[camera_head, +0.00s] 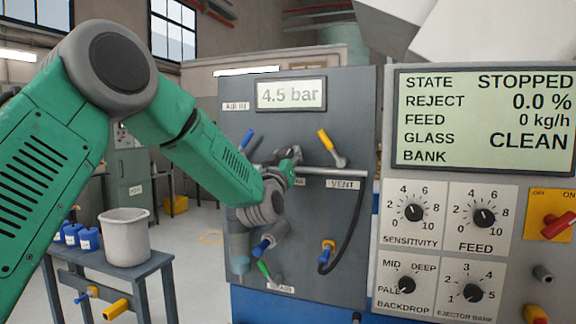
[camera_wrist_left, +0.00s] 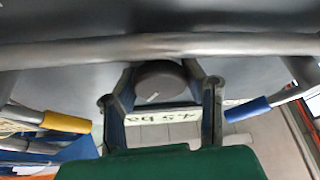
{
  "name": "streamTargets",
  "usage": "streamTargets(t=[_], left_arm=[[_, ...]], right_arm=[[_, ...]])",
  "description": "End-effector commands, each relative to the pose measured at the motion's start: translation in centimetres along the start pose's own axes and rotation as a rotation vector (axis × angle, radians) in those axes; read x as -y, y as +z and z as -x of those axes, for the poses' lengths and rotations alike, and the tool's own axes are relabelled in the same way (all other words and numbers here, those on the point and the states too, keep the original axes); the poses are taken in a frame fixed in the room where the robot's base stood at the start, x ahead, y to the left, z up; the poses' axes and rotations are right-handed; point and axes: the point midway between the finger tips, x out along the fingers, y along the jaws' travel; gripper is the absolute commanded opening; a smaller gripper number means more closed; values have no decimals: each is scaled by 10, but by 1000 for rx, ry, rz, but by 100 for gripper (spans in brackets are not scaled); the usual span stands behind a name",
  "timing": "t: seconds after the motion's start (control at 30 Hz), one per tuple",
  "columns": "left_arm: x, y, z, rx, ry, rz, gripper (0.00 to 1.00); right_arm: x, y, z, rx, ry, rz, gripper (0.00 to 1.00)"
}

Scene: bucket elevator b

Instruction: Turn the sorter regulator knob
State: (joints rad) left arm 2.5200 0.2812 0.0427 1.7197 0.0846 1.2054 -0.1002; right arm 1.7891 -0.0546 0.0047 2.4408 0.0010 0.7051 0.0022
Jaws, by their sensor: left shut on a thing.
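The regulator knob (camera_wrist_left: 158,82) is a dark round knob with a white mark, seen in the left wrist view between the two fingers of my left gripper (camera_wrist_left: 160,92). The gripper is shut on it. In the head view my left gripper (camera_head: 292,160) reaches the grey air panel (camera_head: 350,100), just below the display (camera_head: 291,95) that reads 4.5 bar. The gripper and wrist hide the knob there. My right gripper is in neither view.
A yellow-handled lever (camera_head: 325,140) and a blue-handled lever (camera_head: 247,140) flank the gripper. A metal pipe (camera_head: 335,171) and black hose (camera_head: 352,235) run below. The control panel (camera_head: 384,250) stands right. A bucket (camera_head: 126,238) sits on a table at left.

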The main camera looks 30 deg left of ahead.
Motion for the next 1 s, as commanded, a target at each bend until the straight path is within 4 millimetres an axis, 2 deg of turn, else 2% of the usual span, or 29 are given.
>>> streamTargets(t=[0.3, 0.73, 0.77, 0.8, 1.0], left_arm=[[2, 0, 0, -1, -37, 84, 9], [2, -1, 0, -2, -41, 93, 9], [2, -1, 0, -2, -41, 93, 45], [2, -1, 0, -2, -41, 93, 59], [1, 0, -1, -1, -40, 92, 60]], right_arm=[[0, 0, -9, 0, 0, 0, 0], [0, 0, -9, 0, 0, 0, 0], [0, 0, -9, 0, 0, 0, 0], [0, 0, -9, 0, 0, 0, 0], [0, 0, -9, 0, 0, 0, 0]])
